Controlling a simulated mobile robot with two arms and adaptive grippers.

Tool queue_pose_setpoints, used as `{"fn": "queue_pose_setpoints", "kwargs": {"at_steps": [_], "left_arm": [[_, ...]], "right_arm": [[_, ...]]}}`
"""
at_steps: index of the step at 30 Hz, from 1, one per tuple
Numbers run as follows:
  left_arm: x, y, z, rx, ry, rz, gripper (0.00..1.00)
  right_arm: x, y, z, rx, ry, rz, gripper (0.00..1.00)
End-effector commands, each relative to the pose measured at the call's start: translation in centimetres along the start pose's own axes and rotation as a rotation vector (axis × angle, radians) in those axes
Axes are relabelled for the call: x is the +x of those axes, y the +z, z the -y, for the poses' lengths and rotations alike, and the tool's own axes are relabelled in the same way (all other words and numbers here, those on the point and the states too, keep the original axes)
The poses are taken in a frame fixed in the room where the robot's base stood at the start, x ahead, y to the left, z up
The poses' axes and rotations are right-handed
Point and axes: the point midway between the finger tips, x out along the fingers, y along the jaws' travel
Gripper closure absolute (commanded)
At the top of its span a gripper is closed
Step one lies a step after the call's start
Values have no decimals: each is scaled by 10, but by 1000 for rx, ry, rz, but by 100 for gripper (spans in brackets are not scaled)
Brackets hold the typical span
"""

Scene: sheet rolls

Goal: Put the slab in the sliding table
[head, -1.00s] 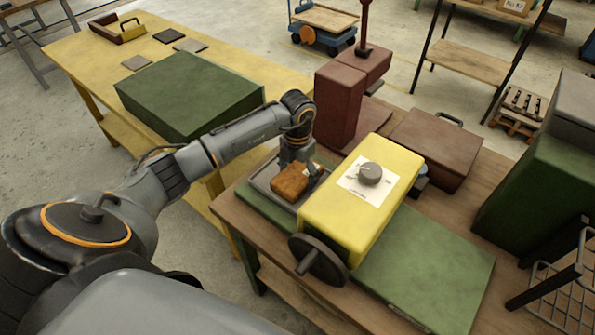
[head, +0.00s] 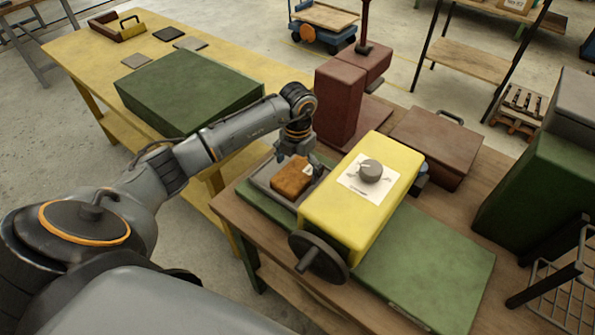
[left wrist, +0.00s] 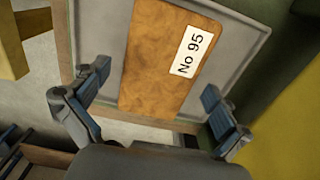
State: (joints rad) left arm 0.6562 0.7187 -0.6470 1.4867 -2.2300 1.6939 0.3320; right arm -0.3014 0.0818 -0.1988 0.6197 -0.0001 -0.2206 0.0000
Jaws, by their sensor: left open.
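The slab (head: 291,178) is a brown block with a white label. It lies in the grey sliding table (head: 262,180), a shallow rimmed tray at the left side of the yellow machine (head: 352,205). In the left wrist view the slab (left wrist: 152,70) shows its label "No 95", and the tray (left wrist: 235,45) surrounds it. My left gripper (head: 297,155) is just above the slab's far end. Its fingers (left wrist: 152,112) are open, spread to either side of the slab and apart from it. My right gripper is not seen.
The yellow machine has a knob and a dark handwheel (head: 318,258) and stands on a green base (head: 430,265). A dark red machine (head: 340,100) stands behind my gripper. A green block (head: 190,92) and several flat tiles lie on the yellow table (head: 85,55).

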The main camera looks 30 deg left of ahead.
Motion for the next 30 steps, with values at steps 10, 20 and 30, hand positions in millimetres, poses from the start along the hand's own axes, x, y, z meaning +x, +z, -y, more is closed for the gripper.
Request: {"fn": "queue_pose_setpoints", "kwargs": {"at_steps": [10,20,30], "left_arm": [[-72,2,-1,1,2,7,0],[-107,0,0,0,1,2,0],[-108,0,0,0,0,0,0]], "right_arm": [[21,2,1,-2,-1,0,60],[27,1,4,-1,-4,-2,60],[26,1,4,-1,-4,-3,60]]}}
